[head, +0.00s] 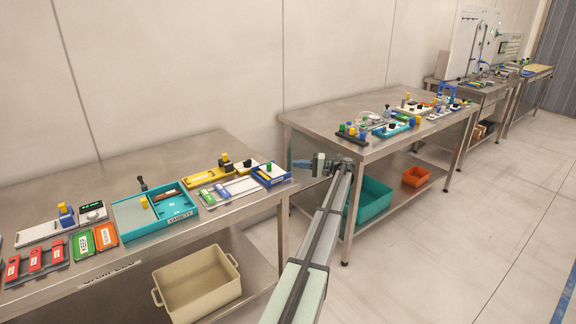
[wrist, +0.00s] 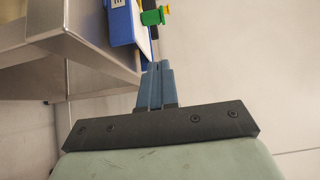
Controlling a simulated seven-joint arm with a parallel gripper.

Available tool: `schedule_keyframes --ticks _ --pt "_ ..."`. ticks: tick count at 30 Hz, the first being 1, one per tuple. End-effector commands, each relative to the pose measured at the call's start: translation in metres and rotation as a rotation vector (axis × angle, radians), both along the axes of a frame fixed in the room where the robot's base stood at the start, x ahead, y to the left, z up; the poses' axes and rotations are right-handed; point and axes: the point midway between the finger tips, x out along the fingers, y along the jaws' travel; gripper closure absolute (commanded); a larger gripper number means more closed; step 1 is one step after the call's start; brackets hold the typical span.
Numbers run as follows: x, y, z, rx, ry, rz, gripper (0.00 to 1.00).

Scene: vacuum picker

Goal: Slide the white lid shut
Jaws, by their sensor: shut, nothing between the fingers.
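My gripper (head: 298,163) is in the gap between the two nearer tables, fingers pointing left toward the near table's right end. In the wrist view its blue fingers (wrist: 153,72) are together and empty. A blue box (head: 274,178) with a pale top and a green-and-yellow knob (head: 269,166) sits at that table's right end. The blue box also shows at the top of the wrist view (wrist: 122,22), beyond the fingertips and apart from them, with the green knob (wrist: 152,17). I cannot tell for sure which pale piece is the white lid, or how far it is open.
A teal tray (head: 135,222) and a yellow holder (head: 203,177) stand left of the blue box. The near table's metal edge (wrist: 100,75) is close left of my fingers. A beige bin (head: 197,285) is below. Open floor lies to the right.

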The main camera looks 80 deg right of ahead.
Motion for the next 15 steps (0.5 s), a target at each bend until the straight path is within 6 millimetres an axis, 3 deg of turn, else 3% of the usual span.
schedule_keyframes --ticks 3,9,12,15 --pt "-0.021 -0.001 0.000 0.000 0.000 -0.001 1.00" --pt "-0.040 0.000 0.000 0.000 0.000 0.000 1.00" --pt "-0.042 0.000 0.000 0.000 0.000 0.003 1.00" --pt "-0.027 -0.001 0.009 -0.009 0.002 0.021 1.00"
